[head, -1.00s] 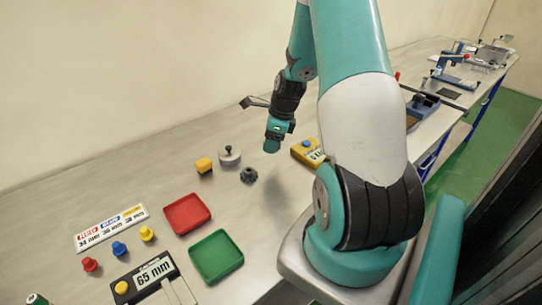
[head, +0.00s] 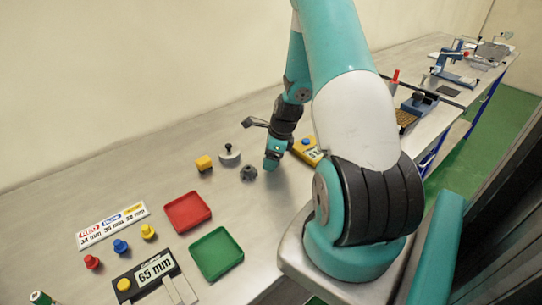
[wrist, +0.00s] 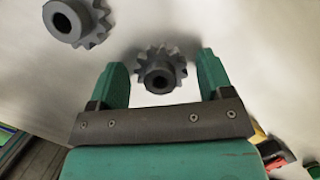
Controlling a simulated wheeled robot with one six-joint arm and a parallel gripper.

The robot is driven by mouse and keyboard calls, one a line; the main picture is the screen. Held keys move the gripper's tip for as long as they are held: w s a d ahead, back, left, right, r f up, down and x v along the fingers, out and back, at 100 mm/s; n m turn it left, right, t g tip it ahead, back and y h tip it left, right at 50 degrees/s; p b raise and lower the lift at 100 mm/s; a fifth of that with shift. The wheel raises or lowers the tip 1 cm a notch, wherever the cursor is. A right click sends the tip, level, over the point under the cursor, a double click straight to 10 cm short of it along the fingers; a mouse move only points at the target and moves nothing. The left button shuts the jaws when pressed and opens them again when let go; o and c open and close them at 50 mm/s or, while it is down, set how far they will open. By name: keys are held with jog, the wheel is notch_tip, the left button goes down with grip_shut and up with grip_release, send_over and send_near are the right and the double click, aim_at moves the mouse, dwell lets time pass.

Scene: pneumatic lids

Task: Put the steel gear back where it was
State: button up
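A dark grey toothed gear (wrist: 160,70) shows in the wrist view between the two teal fingers of my gripper (wrist: 163,68). Thin gaps of table show on both sides of it, so the fingers look open around it and not pressed on it. A second, similar gear (wrist: 75,22) is at the upper left of the wrist view, partly cut off. In the head view one dark gear (head: 248,173) stands on the table just left of my gripper (head: 271,168), which is low over the table. The gear between the fingers is hidden there.
A yellow device (head: 308,155) is close on the right. Red (head: 187,212) and green (head: 216,254) trays and a 65 mm display (head: 155,270) are in front.

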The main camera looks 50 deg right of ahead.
jog(key=shift+o, duration=0.2)
jog(key=b+v, duration=0.2)
jog(key=v, duration=1)
jog(key=w+a+r+n, duration=0.2)
jog(key=a+r+n, duration=0.1)
jog(key=a+n, duration=0.15)
jog(key=w+a+r+n, duration=0.2)
jog(key=a+n, duration=0.1)
jog(key=a, duration=0.3)
jog(key=s+a+r+n+y, duration=0.1)
jog(key=a+r+n, duration=0.1)
jog(key=a+n, duration=0.35)
jog(key=s+a+r+n+y, duration=0.1)
jog(key=a+r+n, duration=0.25)
jog(key=a, duration=0.35)
jog(key=s+a+r+n+g, duration=0.2)
jog(key=s+a+r+n, duration=0.2)
jog(key=s+a+n, duration=1)
jog(key=a+n, duration=0.3)
jog(key=n, duration=0.3)
jog(key=shift+s+r+g+y, duration=0.2)
jog(key=shift+s+g+y, duration=0.05)
jog(key=shift+g+y, duration=0.05)
